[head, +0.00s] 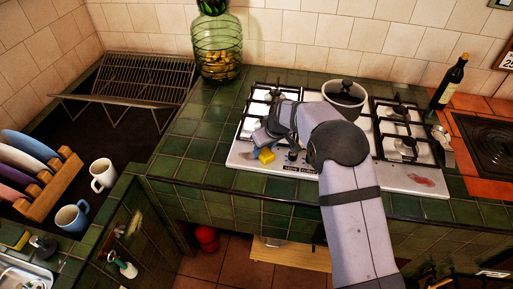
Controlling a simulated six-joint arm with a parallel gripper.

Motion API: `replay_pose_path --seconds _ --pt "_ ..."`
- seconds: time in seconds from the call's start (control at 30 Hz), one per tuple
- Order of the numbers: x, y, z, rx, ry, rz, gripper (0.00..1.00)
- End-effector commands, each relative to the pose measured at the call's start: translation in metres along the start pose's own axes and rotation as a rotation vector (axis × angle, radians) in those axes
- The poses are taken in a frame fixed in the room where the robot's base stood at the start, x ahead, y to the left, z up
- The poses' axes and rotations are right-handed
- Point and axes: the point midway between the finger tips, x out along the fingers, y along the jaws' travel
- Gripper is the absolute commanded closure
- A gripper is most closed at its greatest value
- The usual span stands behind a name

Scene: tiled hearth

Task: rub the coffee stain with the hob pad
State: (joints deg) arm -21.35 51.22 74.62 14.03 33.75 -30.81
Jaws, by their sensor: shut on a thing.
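The hob pad (266,155) is a small yellow block at the front left of the white gas hob (258,165). My gripper (262,144) is shut on it, with the yellow part showing below the fingers. The fingers are small and partly hidden by my arm. I cannot tell whether the pad touches the hob surface. A reddish-brown smear, the coffee stain (424,181), lies on the hob's front right corner, well to the right of my gripper.
Black pan grates (403,144) rise above the hob. A wine bottle (450,83) stands right of it. A green glass jar (217,48) and a wire rack (140,78) are at the back left. Mugs (103,174) stand left.

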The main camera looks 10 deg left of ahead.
Motion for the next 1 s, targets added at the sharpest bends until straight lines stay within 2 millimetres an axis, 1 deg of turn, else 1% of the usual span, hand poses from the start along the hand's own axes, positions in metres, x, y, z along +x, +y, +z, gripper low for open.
replay_pose_path --seconds 0.03,0.17,0.2,0.27,1.0 --pt "0.000 0.004 0.005 0.002 -0.004 0.000 0.84" --pt "-0.003 0.013 0.012 0.002 -0.003 0.000 0.84" --pt "-0.006 0.010 0.009 0.000 -0.004 -0.001 0.84" --pt "-0.001 0.005 0.006 -0.003 -0.004 -0.002 0.84" --pt "0.016 -0.046 -0.036 -0.002 -0.002 -0.002 0.84"
